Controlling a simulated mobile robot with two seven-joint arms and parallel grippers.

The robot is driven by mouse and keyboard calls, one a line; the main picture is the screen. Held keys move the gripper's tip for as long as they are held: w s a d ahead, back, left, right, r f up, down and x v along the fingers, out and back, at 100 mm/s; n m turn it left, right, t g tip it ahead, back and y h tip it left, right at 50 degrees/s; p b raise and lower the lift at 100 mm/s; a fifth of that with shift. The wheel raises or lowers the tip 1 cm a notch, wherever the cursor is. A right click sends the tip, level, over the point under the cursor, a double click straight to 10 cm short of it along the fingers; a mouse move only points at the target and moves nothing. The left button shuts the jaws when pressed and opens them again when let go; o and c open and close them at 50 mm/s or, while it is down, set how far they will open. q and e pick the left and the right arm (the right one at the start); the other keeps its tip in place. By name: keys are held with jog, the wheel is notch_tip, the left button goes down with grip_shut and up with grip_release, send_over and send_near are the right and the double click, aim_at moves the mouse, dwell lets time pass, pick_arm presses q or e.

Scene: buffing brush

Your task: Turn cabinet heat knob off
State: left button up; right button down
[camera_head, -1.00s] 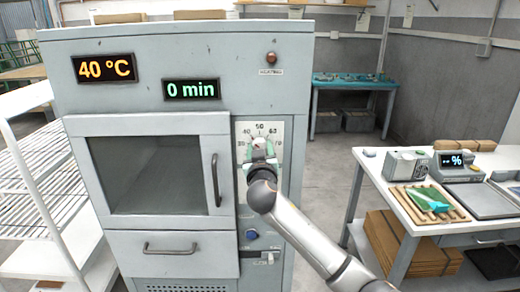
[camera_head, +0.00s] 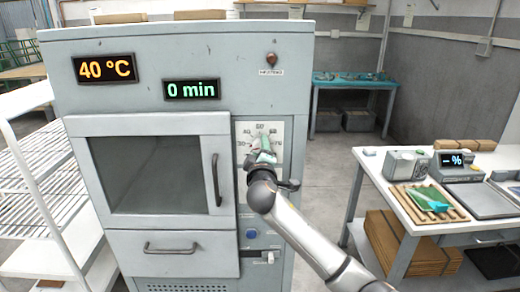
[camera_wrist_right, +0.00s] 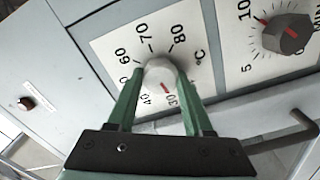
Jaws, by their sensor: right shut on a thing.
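The heat knob (camera_wrist_right: 160,72) is a pale round knob on a white dial plate marked from 30 to 80 °C on the grey cabinet (camera_head: 135,245). Its red mark points toward the 30 and 40 end of the scale. My right gripper (camera_head: 263,150) has its green fingers on both sides of the knob and is shut on it. In the head view the gripper and wrist cover most of the knob. The temperature display (camera_head: 105,68) reads 40 °C. My left gripper is out of view.
A second, dark knob (camera_wrist_right: 287,33) with a minutes scale sits beside the heat dial. The door handle (camera_head: 216,180) stands out left of my wrist. A white table (camera_head: 400,215) with instruments is at right, a wire rack (camera_head: 35,180) at left.

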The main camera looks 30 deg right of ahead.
jog(key=n, duration=0.6)
jog(key=shift+f, duration=0.1)
jog(key=shift+n, duration=0.4)
jog(key=shift+c, duration=1.5)
grip_release()
jog(key=b+v, duration=0.2)
jog(key=v, duration=1)
jog(key=shift+s, duration=0.3)
